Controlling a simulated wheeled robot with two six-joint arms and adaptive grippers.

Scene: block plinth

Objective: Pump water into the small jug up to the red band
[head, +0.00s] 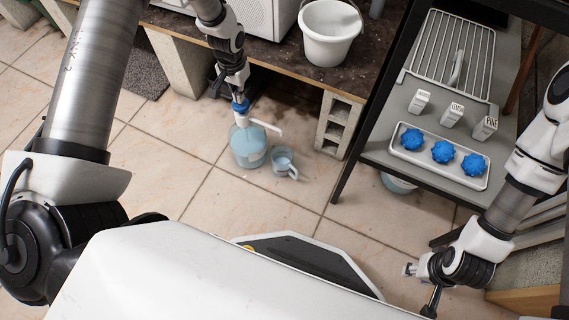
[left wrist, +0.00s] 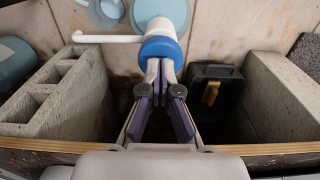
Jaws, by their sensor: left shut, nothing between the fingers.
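A clear bottle of bluish water (head: 248,148) stands on the tiled floor. Its white pump has a blue top (head: 240,104) and a spout (head: 267,126) pointing right. The small jug (head: 284,163) stands right beside the bottle, near the spout's end; bluish liquid seems to show in it, but I cannot make out its red band. My left gripper (head: 241,92) is shut and empty, its fingertips at the pump's blue top, which also shows in the left wrist view (left wrist: 160,50). My right gripper (head: 418,280) is low at the right, far from the jug; its fingers are unclear.
A wooden-edged bench holds a white bucket (head: 328,34). Concrete blocks (head: 339,125) stand below it. A grey shelf at right holds a tray (head: 408,165) of blue knobs, several small labelled boxes and a wire rack (head: 446,55). Floor in front of the jug is clear.

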